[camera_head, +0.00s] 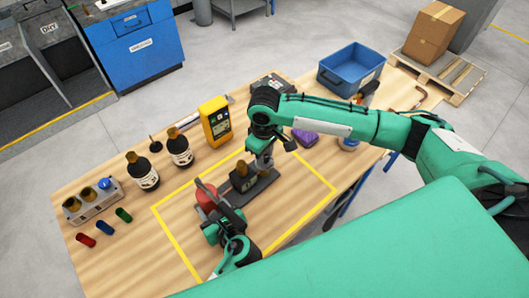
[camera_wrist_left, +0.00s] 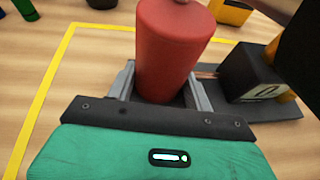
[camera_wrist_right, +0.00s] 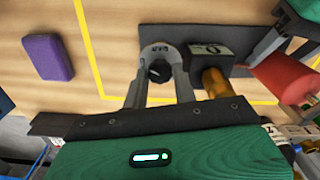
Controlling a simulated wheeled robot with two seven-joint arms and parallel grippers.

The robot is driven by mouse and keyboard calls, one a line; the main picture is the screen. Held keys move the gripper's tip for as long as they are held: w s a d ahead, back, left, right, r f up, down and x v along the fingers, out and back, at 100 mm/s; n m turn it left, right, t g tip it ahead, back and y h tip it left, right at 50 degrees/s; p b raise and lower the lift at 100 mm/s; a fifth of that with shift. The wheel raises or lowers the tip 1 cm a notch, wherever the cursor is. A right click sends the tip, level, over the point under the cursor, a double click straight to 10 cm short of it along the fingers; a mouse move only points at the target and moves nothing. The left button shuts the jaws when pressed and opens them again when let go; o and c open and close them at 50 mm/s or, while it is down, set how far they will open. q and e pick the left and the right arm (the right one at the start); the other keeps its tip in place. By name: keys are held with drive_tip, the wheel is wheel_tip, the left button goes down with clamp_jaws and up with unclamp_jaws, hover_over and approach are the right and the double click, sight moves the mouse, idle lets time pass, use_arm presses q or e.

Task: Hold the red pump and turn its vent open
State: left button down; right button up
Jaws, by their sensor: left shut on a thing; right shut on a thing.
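The red pump (camera_head: 205,196) is a red cylinder at the left end of a dark base plate (camera_head: 263,188). In the left wrist view the pump (camera_wrist_left: 172,48) stands between the two fingers of my left gripper (camera_wrist_left: 160,88), which is shut on it. In the right wrist view my right gripper (camera_wrist_right: 160,68) is shut around a small black knob (camera_wrist_right: 159,73), apparently the vent, at the plate's other end. A black block (camera_wrist_right: 212,48) with a white label and a brass cylinder (camera_wrist_right: 215,80) lie between knob and pump. How far the knob is turned cannot be told.
A yellow taped outline (camera_head: 168,232) surrounds the plate. Two dark bottles (camera_head: 143,171), a yellow meter (camera_head: 215,122) and a blue bin (camera_head: 350,70) stand behind it. A purple block (camera_wrist_right: 47,57) lies beside the outline. The table inside the outline's left side is clear.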

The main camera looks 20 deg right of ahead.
drive_tip(key=o, duration=1)
drive_tip(key=shift+c, duration=0.2)
drive_tip(key=shift+r, duration=0.1)
wheel_tip(320, 180, up, 12)
drive_tip(key=shift+c, duration=0.2)
